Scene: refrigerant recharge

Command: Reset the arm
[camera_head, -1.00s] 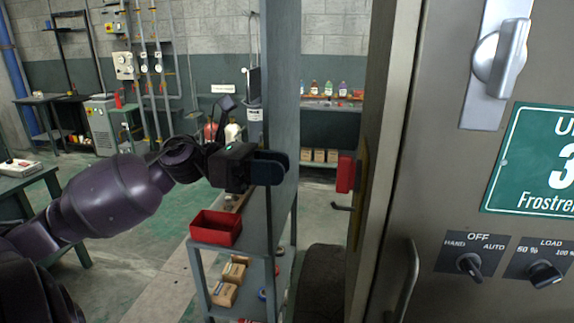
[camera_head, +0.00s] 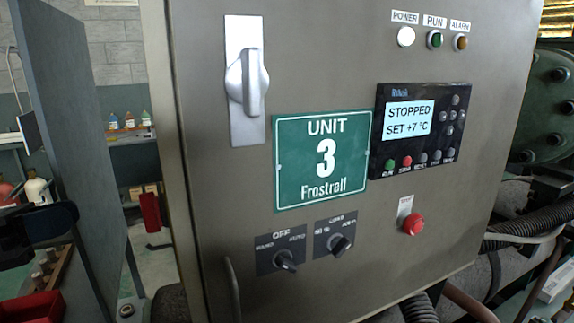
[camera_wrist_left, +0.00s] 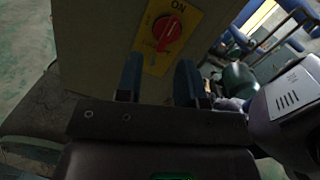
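My left gripper (camera_head: 62,218) is at the left edge of the head view, to the left of the grey control cabinet (camera_head: 225,185). In the left wrist view its two blue fingers (camera_wrist_left: 159,80) stand apart with nothing between them. Beyond them is a red rotary switch (camera_wrist_left: 166,33) on a yellow plate (camera_wrist_left: 189,20) marked ON. In the head view the red switch (camera_head: 151,212) shows edge-on at the cabinet's left side, apart from the gripper. Most of my left arm is outside the head view. My right gripper is not seen.
The cabinet has a door handle (camera_head: 247,82), a UNIT 3 sign (camera_head: 290,170), a display reading STOPPED (camera_head: 410,115) and a red button (camera_head: 413,223). A grey upright panel (camera_head: 75,120) stands left of it. A red bin (camera_head: 32,307) is at lower left.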

